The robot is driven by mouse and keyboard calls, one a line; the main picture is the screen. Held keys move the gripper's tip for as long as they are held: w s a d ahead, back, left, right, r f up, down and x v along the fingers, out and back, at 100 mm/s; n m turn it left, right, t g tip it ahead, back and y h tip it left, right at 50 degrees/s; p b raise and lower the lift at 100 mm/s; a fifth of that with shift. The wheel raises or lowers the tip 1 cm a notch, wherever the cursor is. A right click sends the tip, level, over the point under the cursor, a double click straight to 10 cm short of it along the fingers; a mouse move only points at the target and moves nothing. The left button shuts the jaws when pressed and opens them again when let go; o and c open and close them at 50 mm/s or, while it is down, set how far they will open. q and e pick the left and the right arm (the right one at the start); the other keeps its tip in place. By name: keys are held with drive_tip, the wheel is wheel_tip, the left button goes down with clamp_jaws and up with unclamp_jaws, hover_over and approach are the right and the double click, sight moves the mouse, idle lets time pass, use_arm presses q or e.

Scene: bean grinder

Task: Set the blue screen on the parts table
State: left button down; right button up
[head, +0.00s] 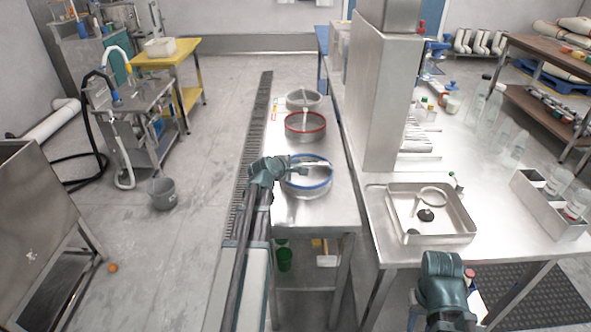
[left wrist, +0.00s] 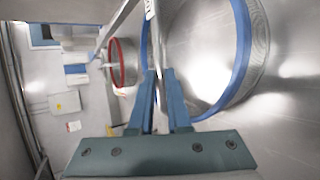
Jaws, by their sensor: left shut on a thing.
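The blue screen (head: 309,187) is a round metal sieve with a blue rim and a bar handle across its top. It is at the near part of a narrow steel table (head: 335,212); I cannot tell whether it touches the top. My left gripper (head: 286,166) is shut on its handle at the left side. In the left wrist view the blue rim (left wrist: 243,50) fills the right side, and the gripper fingers (left wrist: 161,80) pinch the bar. My right gripper (head: 443,270) hangs over the front edge of the right counter, its fingertips hidden.
A red-rimmed screen (head: 305,126) and a grey screen (head: 303,100) stand farther back on the narrow table. A steel column (head: 382,95) rises on its right. The right counter carries a steel tray (head: 458,228) with a ring-shaped tool and several bottles. Open floor lies left.

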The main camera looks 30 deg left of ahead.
use_arm(q)
drive_tip(key=c, duration=0.9)
unclamp_jaws()
drive_tip(key=shift+s+r, duration=0.1)
drive_tip(key=shift+r, duration=0.15)
drive_tip(key=p+v, duration=0.6)
drive_tip(key=v, duration=0.5)
drive_tip(key=shift+s+r, duration=0.1)
drive_tip(key=shift+s, duration=0.25)
